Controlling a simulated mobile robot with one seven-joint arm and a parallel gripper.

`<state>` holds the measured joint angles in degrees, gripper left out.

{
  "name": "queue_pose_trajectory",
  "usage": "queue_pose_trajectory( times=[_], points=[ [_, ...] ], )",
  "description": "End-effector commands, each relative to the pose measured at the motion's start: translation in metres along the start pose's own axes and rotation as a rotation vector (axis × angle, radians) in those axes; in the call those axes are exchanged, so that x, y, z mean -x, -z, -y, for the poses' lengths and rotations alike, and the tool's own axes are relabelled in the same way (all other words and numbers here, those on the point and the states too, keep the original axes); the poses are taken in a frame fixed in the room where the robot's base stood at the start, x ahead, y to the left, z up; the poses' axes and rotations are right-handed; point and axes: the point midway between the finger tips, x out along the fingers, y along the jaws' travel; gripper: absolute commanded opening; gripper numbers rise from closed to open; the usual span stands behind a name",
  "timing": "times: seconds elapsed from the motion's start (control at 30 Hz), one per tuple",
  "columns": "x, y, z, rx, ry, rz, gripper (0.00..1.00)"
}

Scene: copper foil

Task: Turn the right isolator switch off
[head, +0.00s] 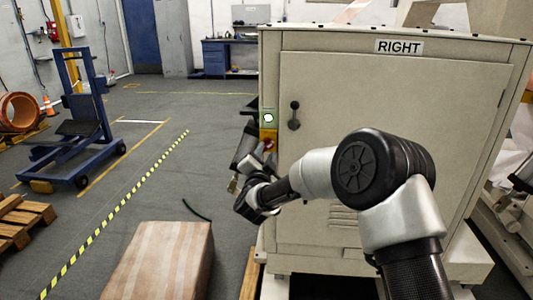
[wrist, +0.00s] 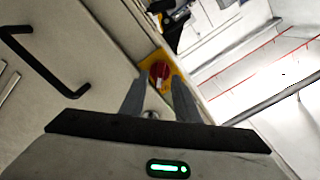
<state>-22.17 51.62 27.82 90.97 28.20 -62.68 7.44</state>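The right isolator switch, a red knob on a yellow plate (head: 268,134), is at the left edge of the cabinet marked RIGHT (head: 399,47). In the wrist view the red knob (wrist: 159,73) shows between and just beyond my fingertips, with a pale mark across it. My gripper (wrist: 158,84) is open, one finger on each side of the knob in the picture. I cannot tell whether the fingers touch it. In the head view my gripper (head: 248,158) is beside the switch, just left of the cabinet front, and partly hides it.
A black door handle (head: 294,116) is right of the switch, and a green-lit panel (head: 268,118) is above it. A cardboard box (head: 160,262) stands on the floor at front left. A blue lift trolley (head: 80,125) stands farther left. The floor between is mostly clear.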

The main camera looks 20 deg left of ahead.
Motion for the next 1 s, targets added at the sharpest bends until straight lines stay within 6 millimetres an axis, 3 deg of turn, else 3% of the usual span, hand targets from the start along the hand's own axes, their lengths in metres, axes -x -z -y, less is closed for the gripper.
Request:
queue_pose_trajectory(
  times=[0.2,0.5,0.53,0.7,1.0],
  points=[
    [-0.02,0.0,0.0,-0.001,0.0,0.0,0.29],
    [-0.023,0.0,0.0,0.0,0.0,0.001,0.29],
    [-0.023,0.0,0.0,0.0,0.0,0.001,0.27],
    [-0.023,0.0,0.0,0.0,0.0,0.001,0.0],
    [-0.022,0.0,0.001,0.019,0.001,0.001,0.0]
  ],
)
